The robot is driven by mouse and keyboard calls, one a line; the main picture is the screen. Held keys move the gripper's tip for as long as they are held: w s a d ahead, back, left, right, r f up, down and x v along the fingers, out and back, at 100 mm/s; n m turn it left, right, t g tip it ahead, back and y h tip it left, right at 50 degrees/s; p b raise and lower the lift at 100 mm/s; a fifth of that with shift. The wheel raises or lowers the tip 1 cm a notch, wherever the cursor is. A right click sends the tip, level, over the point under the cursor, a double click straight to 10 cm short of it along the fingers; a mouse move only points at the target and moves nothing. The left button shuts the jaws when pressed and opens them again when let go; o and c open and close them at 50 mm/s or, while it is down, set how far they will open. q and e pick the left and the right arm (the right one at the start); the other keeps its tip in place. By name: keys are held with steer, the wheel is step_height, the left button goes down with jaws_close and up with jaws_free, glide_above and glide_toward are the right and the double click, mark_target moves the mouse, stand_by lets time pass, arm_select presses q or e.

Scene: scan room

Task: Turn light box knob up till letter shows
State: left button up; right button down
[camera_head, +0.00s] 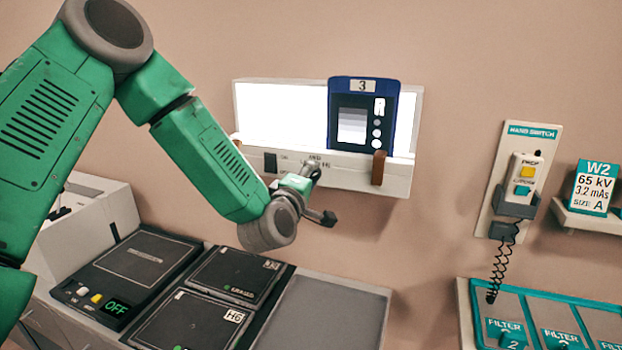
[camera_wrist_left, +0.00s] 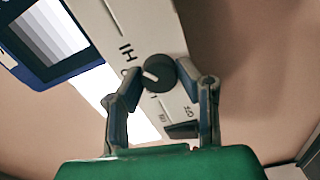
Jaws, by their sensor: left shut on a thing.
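The white light box (camera_head: 345,173) hangs on the wall, its panel (camera_head: 280,112) glowing bright white. A blue-framed film (camera_head: 392,110) labelled 3 stands against the panel, with grey steps, round spots and a white letter R (camera_head: 380,107) showing. In the left wrist view, the dark round knob (camera_wrist_left: 158,73) with a pale pointer line sits on the light box's front strip. My left gripper (camera_head: 312,170) is at that strip; its two fingers are shut on the knob, one on each side. In the head view the gripper mostly hides the knob. My right gripper is out of view.
A dark switch (camera_head: 270,162) is left of the knob; a brown clip (camera_head: 378,167) is to its right. Below are black plates (camera_head: 235,273) and a unit reading OFF (camera_head: 117,306). A hand switch (camera_head: 523,178), W2 card (camera_head: 592,187) and filter tray (camera_head: 465,310) are right.

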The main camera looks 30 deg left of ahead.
arm_select(q)
steer(key=shift+s+f+m, duration=0.15)
steer(key=shift+f+m, duration=0.3)
steer(key=shift+m, duration=0.25)
steer(key=o, duration=1.1)
steer(key=shift+o, duration=0.2)
steer(key=shift+r, duration=0.1)
steer(key=shift+r, duration=0.1)
steer(key=shift+s+d, duration=0.1)
steer(key=shift+s, duration=0.1)
steer(key=v, duration=1.1)
steer(key=shift+s, duration=0.1)
